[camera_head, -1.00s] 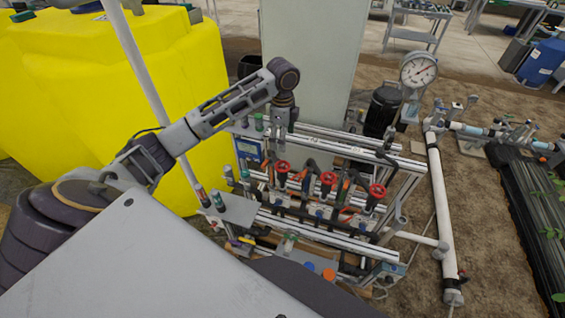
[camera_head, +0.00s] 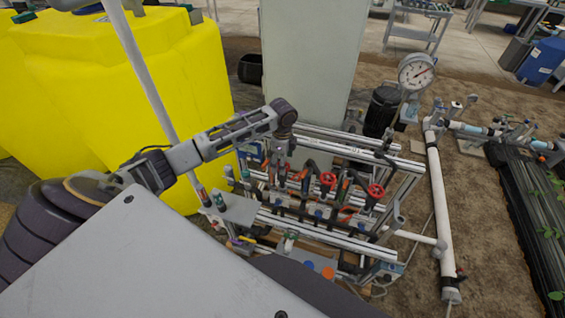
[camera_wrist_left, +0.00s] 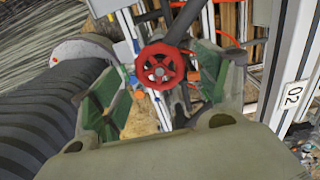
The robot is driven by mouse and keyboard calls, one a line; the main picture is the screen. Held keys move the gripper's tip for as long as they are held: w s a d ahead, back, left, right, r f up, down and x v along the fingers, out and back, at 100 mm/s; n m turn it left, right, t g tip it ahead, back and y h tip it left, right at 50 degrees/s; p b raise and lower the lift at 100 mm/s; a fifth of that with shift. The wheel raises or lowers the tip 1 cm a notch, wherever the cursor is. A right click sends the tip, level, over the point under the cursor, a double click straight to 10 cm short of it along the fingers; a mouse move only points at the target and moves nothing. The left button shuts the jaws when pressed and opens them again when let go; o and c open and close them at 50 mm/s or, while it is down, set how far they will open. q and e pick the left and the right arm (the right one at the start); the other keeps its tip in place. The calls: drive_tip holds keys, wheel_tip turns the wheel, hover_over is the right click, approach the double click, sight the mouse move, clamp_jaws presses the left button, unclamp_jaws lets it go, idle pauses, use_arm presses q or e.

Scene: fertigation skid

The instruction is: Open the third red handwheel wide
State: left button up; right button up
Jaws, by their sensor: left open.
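Red handwheels stand in a row on the skid in the head view: a middle one (camera_head: 328,180) and a right one (camera_head: 376,191). The leftmost wheel's place is largely covered by my left gripper (camera_head: 281,178), which points down there. The gripper is open and a gap shows on both sides of the wheel. I cannot tell how near the fingertips are to it in depth. My right gripper is not in view.
Aluminium rails (camera_head: 330,236) frame the wheels, with dark and orange fittings close between them. A yellow tank (camera_head: 120,95) is on the left, a grey cabinet (camera_head: 308,65) behind. A pressure gauge (camera_head: 416,71) and white pipe (camera_head: 440,215) stand on the right.

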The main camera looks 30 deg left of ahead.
use_arm(q)
drive_tip(key=shift+f, duration=0.65)
drive_tip(key=c, duration=1)
